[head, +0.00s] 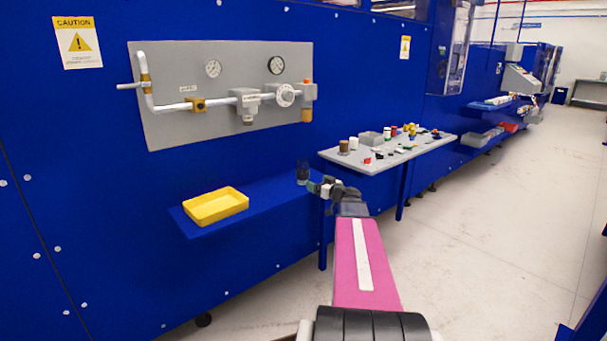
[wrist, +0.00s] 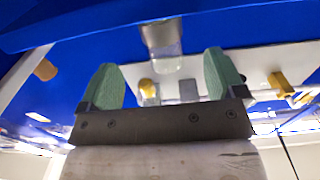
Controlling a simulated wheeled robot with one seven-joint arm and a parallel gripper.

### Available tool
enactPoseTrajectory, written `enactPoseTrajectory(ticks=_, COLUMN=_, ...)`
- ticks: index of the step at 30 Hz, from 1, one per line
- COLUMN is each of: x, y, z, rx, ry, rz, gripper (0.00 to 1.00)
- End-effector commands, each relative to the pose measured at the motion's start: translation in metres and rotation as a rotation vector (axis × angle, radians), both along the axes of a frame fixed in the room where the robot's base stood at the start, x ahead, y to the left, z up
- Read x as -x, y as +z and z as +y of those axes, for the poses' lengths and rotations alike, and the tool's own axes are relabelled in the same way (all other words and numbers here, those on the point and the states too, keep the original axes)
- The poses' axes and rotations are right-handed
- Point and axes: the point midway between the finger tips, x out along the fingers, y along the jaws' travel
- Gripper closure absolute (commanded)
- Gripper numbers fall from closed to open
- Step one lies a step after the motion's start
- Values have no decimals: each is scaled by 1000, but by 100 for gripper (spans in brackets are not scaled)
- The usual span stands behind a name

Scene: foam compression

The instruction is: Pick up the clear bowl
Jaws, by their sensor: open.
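The clear bowl (head: 302,172) looks like a small see-through vessel on the right part of the blue shelf, with the dark blue panel showing through it. In the wrist view the clear bowl (wrist: 163,45) lies ahead of the gap between the fingers, near the middle, and appears upside down with the picture. My gripper (head: 316,186) is just right of the bowl in the head view, with its fingers toward it. In the wrist view my gripper (wrist: 160,70) is open, two green pads wide apart, nothing held. I cannot tell the exact gap to the bowl.
A yellow tray (head: 216,206) sits at the left of the blue shelf (head: 262,196). A grey table (head: 375,164) with several small parts stands to the right, close to my arm. A gauge panel (head: 225,90) is on the blue wall above. Floor is open at right.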

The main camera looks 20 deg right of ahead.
Motion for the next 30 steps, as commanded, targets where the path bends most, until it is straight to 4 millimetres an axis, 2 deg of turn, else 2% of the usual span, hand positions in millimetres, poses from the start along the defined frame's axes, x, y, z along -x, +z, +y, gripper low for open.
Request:
enactPoseTrajectory(ticks=9, x=-43, y=-1, z=15, rx=0, ry=3, rz=2, gripper=11)
enactPoseTrajectory(ticks=17, x=-59, y=0, z=21, rx=0, ry=3, rz=2, gripper=11)
enactPoseTrajectory(ticks=25, x=-94, y=1, z=31, rx=-1, ry=4, rz=3, gripper=11)
enactPoseTrajectory(ticks=30, x=-98, y=1, z=34, rx=-1, ry=2, rz=4, gripper=11)
